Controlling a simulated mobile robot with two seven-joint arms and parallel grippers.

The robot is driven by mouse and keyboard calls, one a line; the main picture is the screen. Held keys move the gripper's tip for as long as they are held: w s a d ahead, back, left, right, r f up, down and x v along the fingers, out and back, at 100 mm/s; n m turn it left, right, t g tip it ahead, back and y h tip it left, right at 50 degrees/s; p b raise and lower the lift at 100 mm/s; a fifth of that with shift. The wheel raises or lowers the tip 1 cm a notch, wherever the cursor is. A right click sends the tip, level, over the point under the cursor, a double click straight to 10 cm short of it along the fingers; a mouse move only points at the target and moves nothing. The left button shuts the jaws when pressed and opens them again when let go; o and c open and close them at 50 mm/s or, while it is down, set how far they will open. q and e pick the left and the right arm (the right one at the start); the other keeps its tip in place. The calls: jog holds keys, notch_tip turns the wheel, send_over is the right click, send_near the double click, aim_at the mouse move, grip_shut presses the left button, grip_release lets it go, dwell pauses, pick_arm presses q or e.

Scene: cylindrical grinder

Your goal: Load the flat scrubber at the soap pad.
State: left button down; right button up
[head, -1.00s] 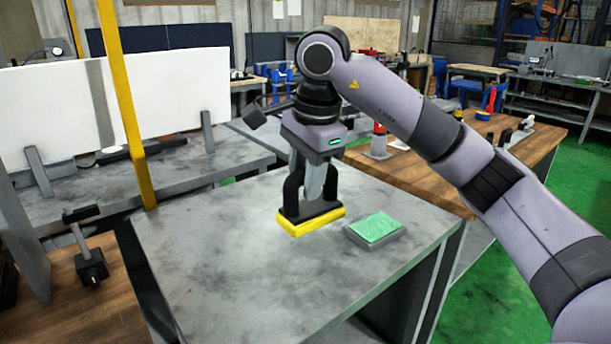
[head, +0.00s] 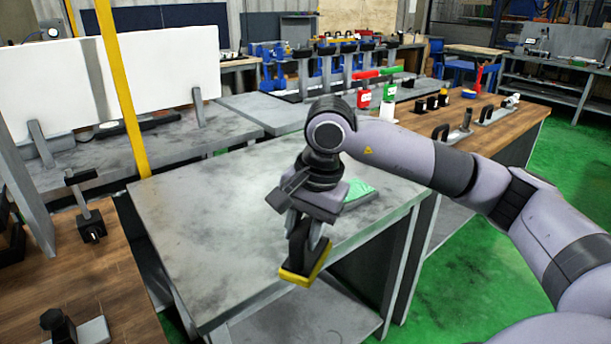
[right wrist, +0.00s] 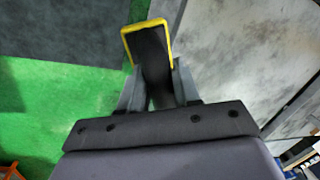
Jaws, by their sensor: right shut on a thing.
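The flat scrubber (head: 303,270) has a black handle and a yellow pad. My right gripper (head: 309,236) is shut on its handle. The scrubber hangs tilted, pad down, by the front edge of the grey table; whether it touches the edge I cannot tell. The right wrist view also shows the scrubber (right wrist: 148,42) between the fingers, its yellow rim at the far end. The green soap pad (head: 358,189) lies on the table behind my gripper, partly hidden by it. The scrubber is apart from the soap pad. My left gripper is out of view.
The grey table top (head: 215,240) is bare on the left. A yellow post (head: 122,90) stands at its back left corner. A wooden bench (head: 500,140) with several tools is at the right back. Green floor lies to the right.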

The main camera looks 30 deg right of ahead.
jog(key=s+a+f+n, duration=0.2)
jog(key=f+n, duration=0.2)
jog(key=f, duration=0.3)
jog(key=s+a+f+n+g, duration=0.1)
jog(key=s+f+n, duration=0.1)
jog(key=f+n, duration=0.2)
jog(key=s+a+f+n+y, duration=0.1)
jog(key=f+n, duration=0.3)
jog(key=f, duration=0.7)
jog(key=shift+s+a+g, duration=0.4)
jog(key=shift+s+a, duration=0.4)
jog(key=shift+s, duration=0.05)
jog(key=shift+f, duration=0.1)
